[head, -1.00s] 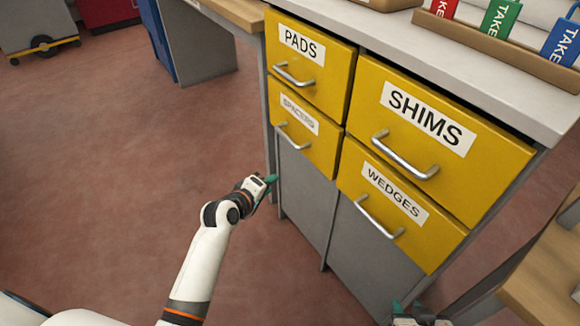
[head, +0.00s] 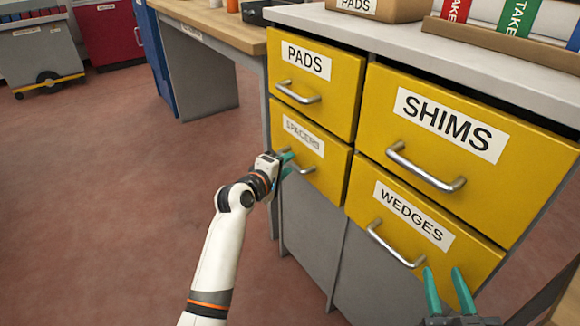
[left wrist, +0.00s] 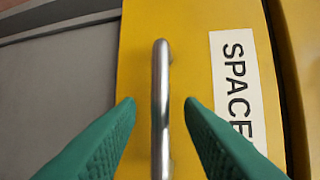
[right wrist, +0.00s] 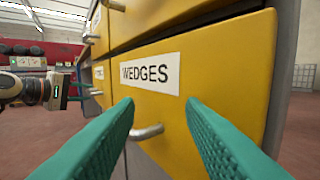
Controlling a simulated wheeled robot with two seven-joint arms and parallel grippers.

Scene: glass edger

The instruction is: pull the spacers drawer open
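The yellow spacers drawer (head: 313,181) is at the lower left of the cabinet and looks closed. Its silver handle (head: 304,169) also shows in the left wrist view (left wrist: 161,100), running upright in the picture between the fingers. The label (left wrist: 238,85) reads "SPACE" there. My left gripper (head: 287,164) is open at the handle, one teal finger on each side, with gaps to the bar. My right gripper (head: 450,288) is open and empty in front of the wedges drawer (head: 470,260); that drawer's handle (right wrist: 146,132) shows between its fingers.
The pads drawer (head: 345,85) is above the spacers drawer and the shims drawer (head: 540,160) is to the upper right; both look closed. A wooden workbench (head: 215,25) stands at the left. The floor (head: 120,200) left of my left arm is clear.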

